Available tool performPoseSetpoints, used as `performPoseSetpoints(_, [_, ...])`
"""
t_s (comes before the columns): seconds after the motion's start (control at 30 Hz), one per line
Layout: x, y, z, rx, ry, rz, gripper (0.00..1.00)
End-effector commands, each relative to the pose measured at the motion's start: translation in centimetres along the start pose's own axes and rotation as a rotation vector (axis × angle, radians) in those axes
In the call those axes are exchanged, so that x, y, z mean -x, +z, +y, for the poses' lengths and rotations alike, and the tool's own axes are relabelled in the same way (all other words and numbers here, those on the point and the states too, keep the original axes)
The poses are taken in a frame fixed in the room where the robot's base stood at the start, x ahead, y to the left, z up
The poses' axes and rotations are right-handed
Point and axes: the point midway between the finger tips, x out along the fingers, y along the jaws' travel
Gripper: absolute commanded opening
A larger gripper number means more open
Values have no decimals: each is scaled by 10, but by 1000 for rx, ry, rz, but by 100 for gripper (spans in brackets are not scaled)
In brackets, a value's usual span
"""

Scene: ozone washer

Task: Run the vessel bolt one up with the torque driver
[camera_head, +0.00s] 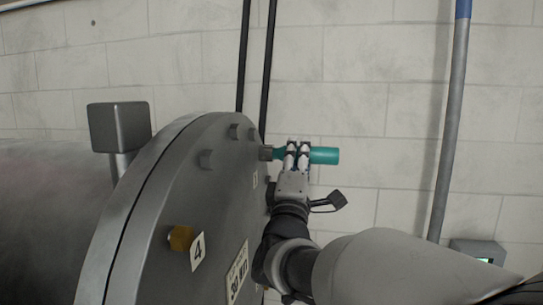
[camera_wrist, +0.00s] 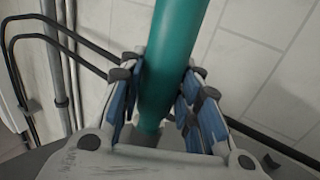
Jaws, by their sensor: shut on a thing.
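My gripper (camera_head: 291,154) is shut around a teal torque driver (camera_head: 324,155), which lies level in the head view. The driver's grey socket end (camera_head: 265,153) points left and meets the right edge of the round vessel cover (camera_head: 150,215). Whether the socket sits over a bolt there is hidden. In the wrist view the teal driver body (camera_wrist: 172,60) runs between the blue-padded fingers of my gripper (camera_wrist: 163,105). A brass-coloured bolt (camera_head: 181,238) beside a tag reading 4 (camera_head: 197,251) shows on the cover face. Several grey bolt heads sit along the cover's upper part.
A grey block on a post (camera_head: 118,127) stands above the vessel, left of the cover. Two dark cables (camera_head: 256,60) hang behind the cover. A grey pipe (camera_head: 450,130) runs down the block wall at right. The wall area between them is clear.

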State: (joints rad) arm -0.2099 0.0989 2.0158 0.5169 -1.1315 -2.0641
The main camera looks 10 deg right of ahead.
Motion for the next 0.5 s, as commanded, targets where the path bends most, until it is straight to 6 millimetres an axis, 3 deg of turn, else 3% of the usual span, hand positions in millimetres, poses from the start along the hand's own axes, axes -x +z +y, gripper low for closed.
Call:
performPoseSetpoints(0.23, [0,-2,3,-2,6,7,0])
performPoseSetpoints(0.5, [0,13,2,-1,6,2,0])
